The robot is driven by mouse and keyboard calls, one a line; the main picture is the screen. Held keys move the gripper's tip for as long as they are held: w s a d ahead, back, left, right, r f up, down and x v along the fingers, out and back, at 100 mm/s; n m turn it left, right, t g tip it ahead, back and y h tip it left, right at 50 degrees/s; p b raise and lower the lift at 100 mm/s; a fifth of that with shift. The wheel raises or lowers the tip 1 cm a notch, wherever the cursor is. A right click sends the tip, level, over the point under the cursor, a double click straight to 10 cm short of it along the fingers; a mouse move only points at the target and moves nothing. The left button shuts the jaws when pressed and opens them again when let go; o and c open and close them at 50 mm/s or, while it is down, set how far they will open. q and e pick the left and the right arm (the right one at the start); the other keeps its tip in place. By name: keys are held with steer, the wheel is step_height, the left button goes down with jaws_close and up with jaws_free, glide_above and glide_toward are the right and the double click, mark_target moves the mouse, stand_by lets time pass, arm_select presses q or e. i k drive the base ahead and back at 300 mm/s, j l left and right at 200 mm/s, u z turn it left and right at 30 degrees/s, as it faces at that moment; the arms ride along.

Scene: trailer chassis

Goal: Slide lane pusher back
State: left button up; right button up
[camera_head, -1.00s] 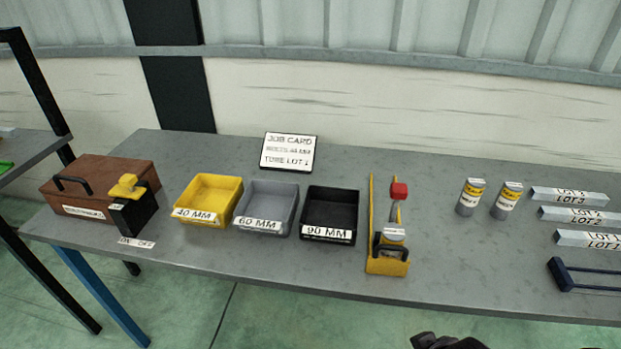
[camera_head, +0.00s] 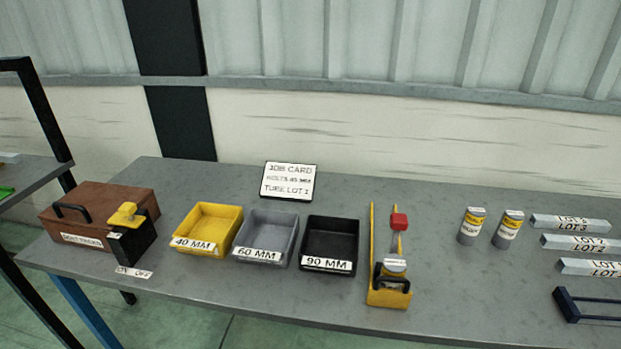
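The lane (camera_head: 372,240) is a narrow yellow-sided track on the grey table, right of the black bin. A red block (camera_head: 399,221), which looks like the pusher, sits toward its far end. A can with a pale lid (camera_head: 395,265) stands at the near end, behind a dark handle (camera_head: 392,279) and the yellow front wall (camera_head: 388,298). The red block and the can are apart. Neither of my grippers is in view.
Yellow (camera_head: 207,246), grey (camera_head: 262,255) and black (camera_head: 328,264) bins stand left of the lane. A brown box (camera_head: 75,238) and a yellow-topped black device (camera_head: 133,248) stand at the left. Table is bare between lane and cans.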

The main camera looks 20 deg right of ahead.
mark_target(398, 223)
steer(key=z, duration=1.1)
